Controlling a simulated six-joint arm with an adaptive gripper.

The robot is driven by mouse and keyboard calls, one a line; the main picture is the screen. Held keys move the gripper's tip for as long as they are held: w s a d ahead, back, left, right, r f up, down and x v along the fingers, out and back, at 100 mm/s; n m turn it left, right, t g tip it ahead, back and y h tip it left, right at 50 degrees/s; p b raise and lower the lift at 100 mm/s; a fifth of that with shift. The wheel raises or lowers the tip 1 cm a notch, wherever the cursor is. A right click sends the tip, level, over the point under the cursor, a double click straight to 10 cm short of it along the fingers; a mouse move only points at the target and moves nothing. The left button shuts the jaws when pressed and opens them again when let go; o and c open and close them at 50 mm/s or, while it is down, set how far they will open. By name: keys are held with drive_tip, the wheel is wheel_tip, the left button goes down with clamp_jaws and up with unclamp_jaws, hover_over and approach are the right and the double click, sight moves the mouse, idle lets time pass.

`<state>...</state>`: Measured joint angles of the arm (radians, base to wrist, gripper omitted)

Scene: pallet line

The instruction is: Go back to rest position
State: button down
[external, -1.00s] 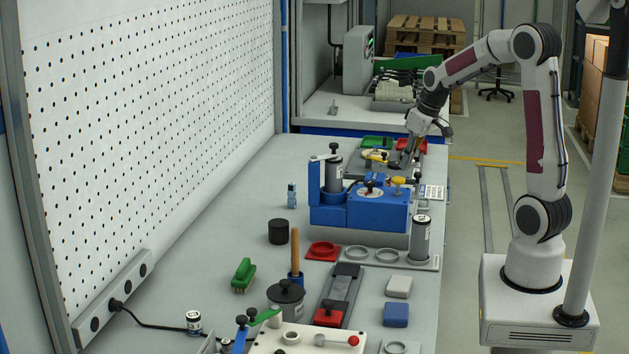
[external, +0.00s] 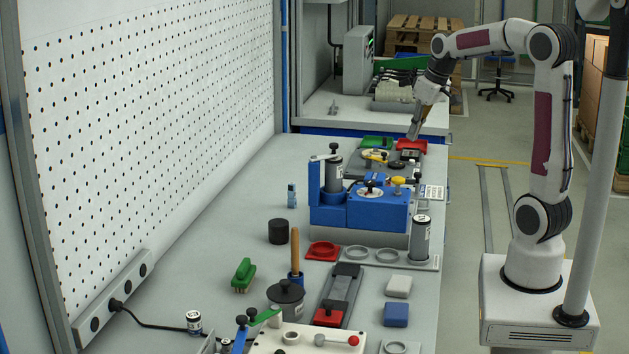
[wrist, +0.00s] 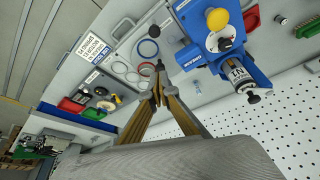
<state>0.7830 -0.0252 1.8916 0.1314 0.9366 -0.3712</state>
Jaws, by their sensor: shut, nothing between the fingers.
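My gripper (external: 414,135) is shut and empty. In the external view it hangs above the far end of the workbench, just over the red tray (external: 411,145) at the back right. In the wrist view my gripper (wrist: 158,70) shows its fingers together, with nothing between them. The wrist view looks across the bench to the blue machine (wrist: 219,45) and the pegboard (wrist: 285,130).
A green tray (external: 377,142) lies beside the red one. The blue machine (external: 362,209) stands nearer along the bench. A tall grey cylinder (external: 421,238) stands upright at the bench's right side. The floor (external: 470,220) between the bench and my base is clear.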

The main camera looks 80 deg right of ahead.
drive_tip(key=shift+s+r, duration=0.1)
drive_tip(key=shift+r, duration=0.2)
idle(0.6)
drive_tip(key=s+a+f+n, duration=0.1)
drive_tip(key=s+a, duration=0.2)
drive_tip(key=a, duration=0.7)
drive_tip(key=s+a+f+n+t+y, duration=0.1)
drive_tip(key=s+a, duration=0.3)
drive_tip(key=a, duration=0.6)
drive_tip(key=s+a+f+n+y, duration=0.1)
drive_tip(key=s+a+n, duration=0.2)
drive_tip(key=a, duration=0.6)
drive_tip(key=shift+s+a+f+t, duration=0.15)
drive_tip(key=shift+s+a+t, duration=0.25)
drive_tip(key=shift+s, duration=0.3)
idle(1.9)
